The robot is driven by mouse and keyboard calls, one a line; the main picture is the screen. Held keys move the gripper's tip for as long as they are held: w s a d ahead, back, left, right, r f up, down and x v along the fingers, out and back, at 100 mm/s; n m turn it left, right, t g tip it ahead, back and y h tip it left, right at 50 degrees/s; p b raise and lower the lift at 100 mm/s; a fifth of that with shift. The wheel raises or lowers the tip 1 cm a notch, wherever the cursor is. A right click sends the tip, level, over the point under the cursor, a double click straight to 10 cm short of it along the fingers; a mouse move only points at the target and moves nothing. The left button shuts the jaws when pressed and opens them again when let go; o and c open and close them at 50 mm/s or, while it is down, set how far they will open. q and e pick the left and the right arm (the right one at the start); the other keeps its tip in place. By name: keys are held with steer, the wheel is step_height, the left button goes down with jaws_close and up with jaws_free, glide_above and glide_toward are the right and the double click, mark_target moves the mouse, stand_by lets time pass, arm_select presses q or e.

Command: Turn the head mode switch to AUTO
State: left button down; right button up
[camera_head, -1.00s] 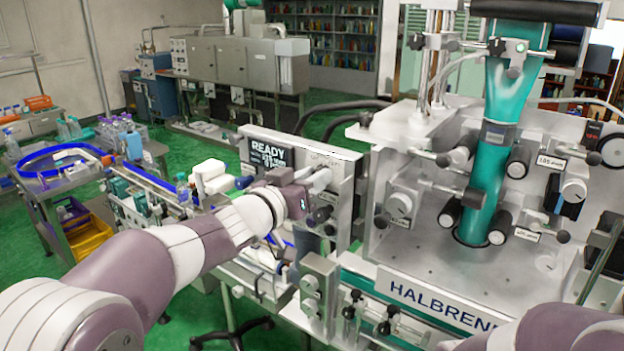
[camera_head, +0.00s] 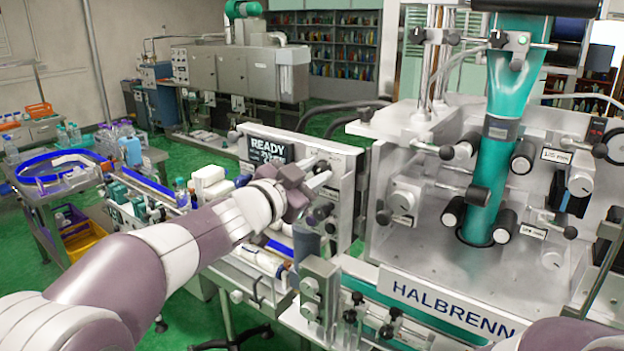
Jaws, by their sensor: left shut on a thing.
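The grey control panel (camera_head: 347,188) stands left of the machine's clear-walled housing, with a dark screen (camera_head: 267,150) reading READY.
The HALBRENN machine (camera_head: 450,302) fills the right side, with a teal sleeve (camera_head: 491,165) running down among rollers and knobs. Knobs on a small lower box (camera_head: 320,285) stand below the gripper.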

arm_select(q)
steer(key=shift+m, duration=0.5)
steer(key=c, duration=0.9)
jaws_free()
steer(key=shift+w, duration=0.1)
steer(key=b+v, duration=0.2)
steer(key=v, duration=1)
steer(key=shift+s+a+f+b, duration=0.1)
steer(key=shift+s+a+b, duration=0.05)
steer(key=shift+s+b, duration=0.15)
